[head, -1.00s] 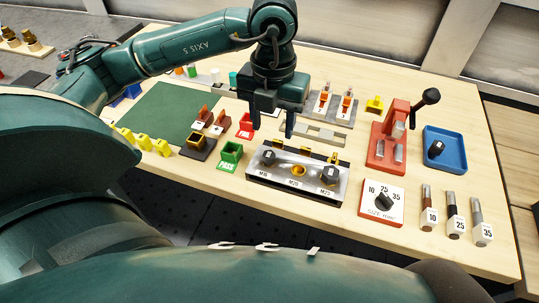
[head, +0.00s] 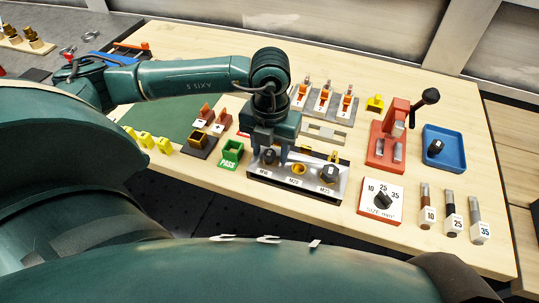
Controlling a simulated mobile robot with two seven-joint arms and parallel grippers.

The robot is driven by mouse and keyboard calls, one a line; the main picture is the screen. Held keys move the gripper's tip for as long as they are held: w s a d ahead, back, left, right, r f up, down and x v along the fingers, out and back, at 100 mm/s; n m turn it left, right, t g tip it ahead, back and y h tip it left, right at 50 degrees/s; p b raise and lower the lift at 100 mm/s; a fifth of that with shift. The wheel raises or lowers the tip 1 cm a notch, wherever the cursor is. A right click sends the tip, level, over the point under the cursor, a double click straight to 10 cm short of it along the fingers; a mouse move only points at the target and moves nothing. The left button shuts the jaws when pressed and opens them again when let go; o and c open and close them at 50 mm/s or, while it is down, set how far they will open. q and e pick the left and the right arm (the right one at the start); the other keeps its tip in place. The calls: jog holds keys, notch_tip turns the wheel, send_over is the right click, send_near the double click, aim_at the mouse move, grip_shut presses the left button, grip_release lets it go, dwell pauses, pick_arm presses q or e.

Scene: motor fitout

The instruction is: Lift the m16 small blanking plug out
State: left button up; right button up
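The metal gland plate (head: 296,183) on its dark base carries positions marked M16, M20 and M25. A small dark blanking plug (head: 268,157) stands at the M16 position, upright as far as I can see. A larger dark plug (head: 329,173) stands at M25, and a yellow ring-like part (head: 298,169) is at M20. My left gripper (head: 270,156) points down over the M16 end, its fingers apart on either side of the small plug. I cannot tell whether they touch it. My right gripper is not in view.
A green PASS bin (head: 231,155) is close left of the plate; a red bin (head: 243,134) is partly hidden behind my gripper. The dial block (head: 382,203), red press (head: 388,145) and blue tray (head: 445,148) stand to the right.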

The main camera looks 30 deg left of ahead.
aim_at(270, 151)
pick_arm(q)
grip_shut()
dwell(0.3)
notch_tip(270, 151, up, 10)
jog(key=shift+b, duration=0.3)
dwell(0.3)
